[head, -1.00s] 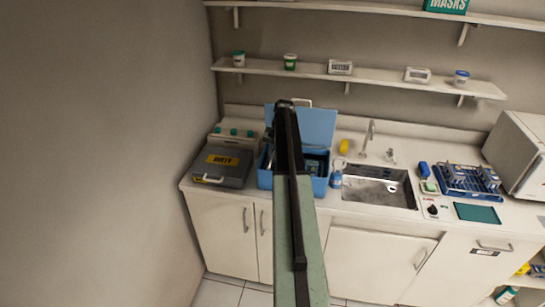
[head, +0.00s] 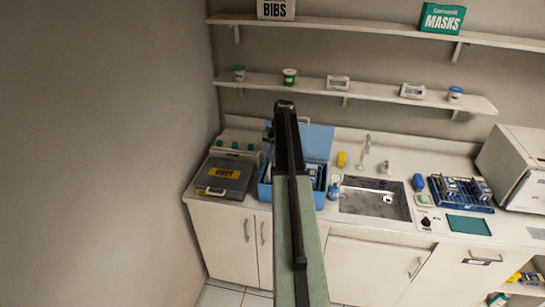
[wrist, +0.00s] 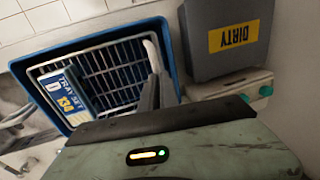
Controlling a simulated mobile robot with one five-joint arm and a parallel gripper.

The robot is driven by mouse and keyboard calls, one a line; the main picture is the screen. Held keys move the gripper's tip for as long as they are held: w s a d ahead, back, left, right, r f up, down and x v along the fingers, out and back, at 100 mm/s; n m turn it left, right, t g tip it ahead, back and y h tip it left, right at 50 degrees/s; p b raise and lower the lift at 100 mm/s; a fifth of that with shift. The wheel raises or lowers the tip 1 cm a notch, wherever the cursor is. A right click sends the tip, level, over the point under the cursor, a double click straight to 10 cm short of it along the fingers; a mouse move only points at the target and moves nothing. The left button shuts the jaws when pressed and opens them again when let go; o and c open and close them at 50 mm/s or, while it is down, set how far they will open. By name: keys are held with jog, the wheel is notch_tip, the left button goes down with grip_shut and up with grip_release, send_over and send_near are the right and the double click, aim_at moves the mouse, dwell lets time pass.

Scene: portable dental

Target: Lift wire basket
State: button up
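The wire basket (wrist: 105,80) shows in the wrist view as a light grid inside the blue box (wrist: 170,50). A blue and white label reading "TRAY SET" (wrist: 66,95) is at its left side. In the head view the blue box (head: 316,138) stands open on the counter, its inside mostly hidden by my arm. My gripper (wrist: 152,90) shows as dark grey finger parts over the basket, near a pale upright piece (wrist: 152,55). I cannot tell whether the fingers touch the basket or how far apart they are.
A grey case marked "DIRTY" (head: 222,178) stands left of the blue box, close to the wall. The sink (head: 375,198) and a blue rack (head: 460,192) are to the right. A loaded shelf (head: 360,96) runs above the counter.

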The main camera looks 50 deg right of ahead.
jog(key=o, duration=0.4)
notch_tip(320, 180, up, 8)
jog(key=s+p, duration=0.1)
jog(key=p, duration=0.6)
jog(key=shift+s+d+f+p, duration=0.2)
jog(key=shift+d+p, duration=0.15)
jog(key=shift+d, duration=0.1)
jog(key=shift+c, duration=0.3)
